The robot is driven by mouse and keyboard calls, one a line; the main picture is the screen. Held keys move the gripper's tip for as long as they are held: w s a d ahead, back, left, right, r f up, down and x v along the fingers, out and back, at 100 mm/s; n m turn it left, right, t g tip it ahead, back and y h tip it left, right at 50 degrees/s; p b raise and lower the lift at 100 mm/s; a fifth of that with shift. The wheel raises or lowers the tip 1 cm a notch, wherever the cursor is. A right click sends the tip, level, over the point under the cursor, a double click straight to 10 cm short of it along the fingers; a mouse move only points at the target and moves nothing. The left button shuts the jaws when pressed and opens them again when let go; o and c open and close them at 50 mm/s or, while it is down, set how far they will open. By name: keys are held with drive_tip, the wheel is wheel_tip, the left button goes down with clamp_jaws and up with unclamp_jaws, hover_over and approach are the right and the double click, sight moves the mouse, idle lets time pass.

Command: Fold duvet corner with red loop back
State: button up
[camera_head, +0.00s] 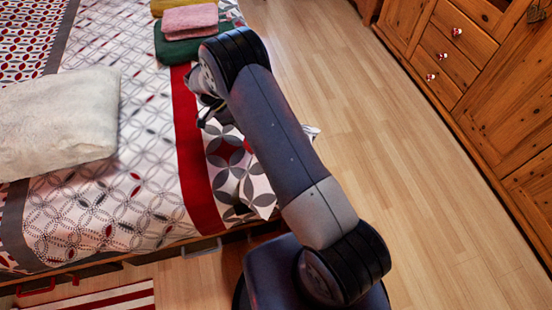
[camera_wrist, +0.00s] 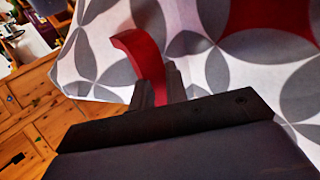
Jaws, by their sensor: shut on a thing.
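The duvet (camera_head: 150,160) is white with grey circle patterns and a red stripe, and lies over the bed. Part of it by the bed's right edge is raised and creased behind my arm, with a bit showing right of the arm (camera_head: 312,132). In the wrist view the patterned duvet cloth (camera_wrist: 240,75) fills the right side. The red loop (camera_wrist: 140,52) sticks up from between my fingers, in front of the cloth. My gripper (camera_wrist: 160,85) is shut on this loop. In the head view my arm mostly hides the gripper, and the loop cannot be made out.
A cream pillow (camera_head: 60,120) lies on the bed at left. Folded pink (camera_head: 190,18) and green (camera_head: 175,48) cloths lie at the far end. A wooden cabinet (camera_head: 490,70) stands at right, with clear wooden floor (camera_head: 400,170) between. A striped rug (camera_head: 110,298) lies at the front.

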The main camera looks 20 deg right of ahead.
drive_tip(key=shift+w+a+r, duration=0.1)
drive_tip(key=shift+w+a, duration=0.2)
drive_tip(key=shift+w, duration=0.2)
drive_tip(key=shift+w+a+f+g+h+b, duration=0.25)
drive_tip(key=shift+f+b, duration=0.15)
drive_tip(key=shift+b, duration=0.1)
drive_tip(key=shift+w+a+f+g+h+b, duration=0.15)
drive_tip(key=shift+a+f+g+h+b, duration=0.15)
drive_tip(key=shift+b, duration=0.2)
drive_tip(key=shift+w+a+f+g+h+b, duration=0.1)
drive_tip(key=shift+w+a+g+h+b, duration=0.15)
drive_tip(key=shift+b, duration=0.1)
drive_tip(key=shift+f, duration=0.15)
drive_tip(key=shift+w+a+f, duration=0.2)
drive_tip(key=shift+a+f, duration=0.05)
drive_tip(key=shift+f, duration=0.25)
drive_tip(key=shift+w+a+f, duration=0.15)
drive_tip(key=shift+a+f, duration=0.1)
drive_tip(key=shift+f, duration=0.25)
drive_tip(key=o, duration=1.2)
drive_tip(key=shift+r, duration=0.1)
drive_tip(key=shift+a, duration=0.1)
